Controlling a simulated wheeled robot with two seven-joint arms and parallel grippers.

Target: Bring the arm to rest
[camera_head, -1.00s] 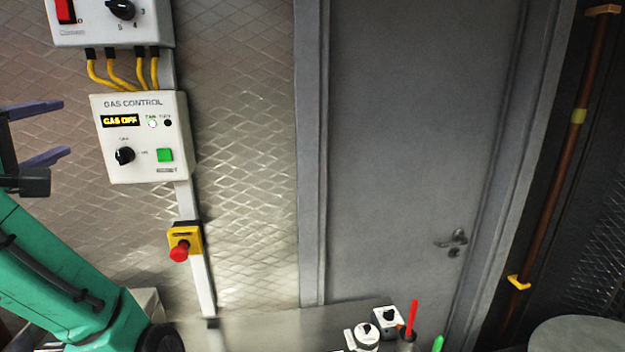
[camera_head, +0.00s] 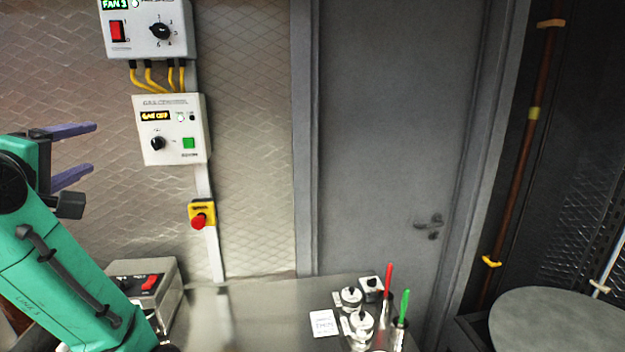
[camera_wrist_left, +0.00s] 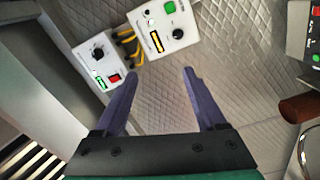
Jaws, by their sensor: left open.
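My left gripper (camera_head: 94,152) is at the left of the head view, on a teal arm, with its two purple fingers apart and nothing between them. In the left wrist view the open fingers (camera_wrist_left: 156,88) point toward the quilted metal wall, clear of the gas control box (camera_wrist_left: 168,30) and the fan control box (camera_wrist_left: 101,62). In the head view the gas control box (camera_head: 172,150) reads GAS OFF and the fan box (camera_head: 150,40) above it reads FAN 3. My right gripper is not in view.
A red emergency button on a yellow base (camera_head: 201,214) is on the wall below. A steel counter (camera_head: 255,305) holds a switch box (camera_head: 150,285), several small items and red (camera_head: 388,280) and green-handled tools (camera_head: 403,305). A grey door (camera_head: 385,130) and round table (camera_head: 560,318) are at right.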

